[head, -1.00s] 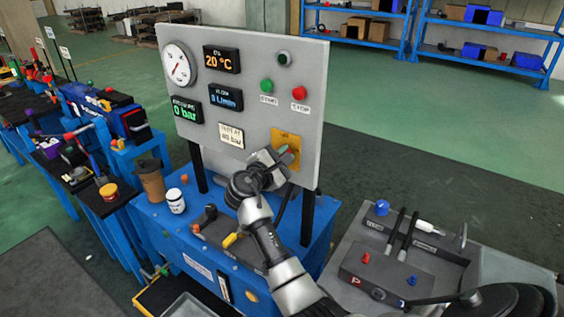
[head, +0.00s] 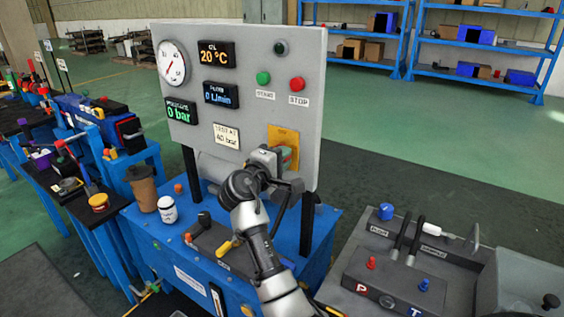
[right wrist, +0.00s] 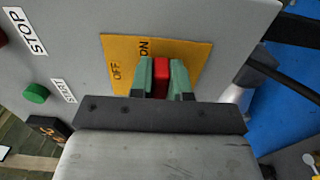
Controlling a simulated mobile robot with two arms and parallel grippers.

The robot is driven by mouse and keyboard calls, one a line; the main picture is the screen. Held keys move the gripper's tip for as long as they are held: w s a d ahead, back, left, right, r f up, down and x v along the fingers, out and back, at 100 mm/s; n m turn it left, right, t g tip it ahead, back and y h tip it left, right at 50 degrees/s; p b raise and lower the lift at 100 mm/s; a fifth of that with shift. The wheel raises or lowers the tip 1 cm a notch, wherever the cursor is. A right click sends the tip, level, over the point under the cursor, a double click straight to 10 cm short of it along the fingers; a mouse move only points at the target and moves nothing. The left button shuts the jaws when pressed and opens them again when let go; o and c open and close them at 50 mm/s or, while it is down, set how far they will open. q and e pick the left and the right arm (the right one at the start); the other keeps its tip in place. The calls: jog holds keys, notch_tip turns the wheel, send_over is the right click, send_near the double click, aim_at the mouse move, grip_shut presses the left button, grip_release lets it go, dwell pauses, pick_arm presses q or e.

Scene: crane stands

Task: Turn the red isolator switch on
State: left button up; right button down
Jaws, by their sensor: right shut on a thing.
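The red isolator switch (right wrist: 162,78) sits on a yellow plate (right wrist: 122,62) marked OFF and ON. In the right wrist view its red handle stands between the two green-tipped fingers of my right gripper (right wrist: 165,82), which is shut on it. The handle points toward the ON mark. In the head view the yellow plate (head: 284,137) is on the lower right of the grey panel (head: 240,110), and my right gripper (head: 285,158) covers the switch. My left gripper is not in view.
Green START (head: 263,78) and red STOP (head: 297,84) buttons sit above the switch. The blue bench (head: 170,245) below the panel holds a brown cup (head: 143,188) and a white jar (head: 167,209). A grey unit (head: 400,275) with levers stands at the right.

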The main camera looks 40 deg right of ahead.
dwell(0.5)
jog(key=c, duration=1.1)
grip_release()
